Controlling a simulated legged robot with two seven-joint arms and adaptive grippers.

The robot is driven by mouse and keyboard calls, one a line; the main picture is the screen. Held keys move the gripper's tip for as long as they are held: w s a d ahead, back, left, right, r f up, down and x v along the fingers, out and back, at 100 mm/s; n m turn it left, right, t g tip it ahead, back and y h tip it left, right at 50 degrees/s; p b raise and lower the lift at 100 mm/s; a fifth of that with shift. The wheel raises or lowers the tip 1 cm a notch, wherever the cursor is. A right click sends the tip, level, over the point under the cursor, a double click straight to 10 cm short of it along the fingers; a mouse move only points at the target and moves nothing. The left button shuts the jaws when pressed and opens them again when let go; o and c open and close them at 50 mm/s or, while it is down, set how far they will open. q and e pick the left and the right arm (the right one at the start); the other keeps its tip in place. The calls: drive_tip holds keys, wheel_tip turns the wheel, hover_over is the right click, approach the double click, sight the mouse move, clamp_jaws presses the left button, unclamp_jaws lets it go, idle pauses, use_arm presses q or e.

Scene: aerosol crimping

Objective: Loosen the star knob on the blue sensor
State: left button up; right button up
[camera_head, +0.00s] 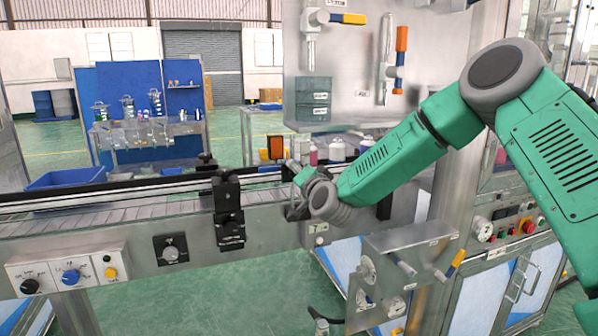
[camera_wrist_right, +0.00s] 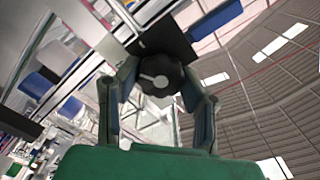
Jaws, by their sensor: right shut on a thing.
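In the right wrist view a dark round knob (camera_wrist_right: 160,76) with a pale mark on its face sits between the two fingers of my right gripper (camera_wrist_right: 159,90). The gripper is shut on it, one finger on each side. A flat black plate (camera_wrist_right: 165,38) lies just behind the knob. In the head view my green right arm reaches in from the right, and the right gripper (camera_head: 298,190) is at the conveyor's front rail. The gripper and wrist hide the knob there. I cannot clearly make out the blue sensor body. My left gripper is not in view.
The conveyor (camera_head: 130,213) runs left from my gripper, with a black bracket (camera_head: 228,215) on its front close by. A control panel (camera_head: 68,273) with knobs is at lower left. Several bottles (camera_head: 336,150) stand behind the wrist. A metal bracket (camera_head: 410,243) is below the arm.

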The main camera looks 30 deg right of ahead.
drive_tip(key=shift+a+f+n+p, duration=0.2)
drive_tip(key=shift+f+n+p, duration=0.2)
drive_tip(key=shift+n, duration=0.4)
drive_tip(key=shift+r+n+p, duration=0.15)
drive_tip(key=shift+n+p, duration=0.15)
drive_tip(key=shift+n, duration=0.7)
drive_tip(key=n+p, duration=0.1)
drive_tip(key=n, duration=0.3)
drive_tip(key=shift+r, duration=0.2)
drive_tip(key=n+p, duration=0.1)
drive_tip(key=n, duration=0.3)
drive_tip(key=shift+n, duration=2.4)
drive_tip(key=shift+d, duration=0.1)
drive_tip(key=shift+f, duration=0.1)
drive_tip(key=o, duration=1.2)
drive_tip(key=shift+c, duration=0.2)
drive_tip(key=shift+s+d, duration=0.1)
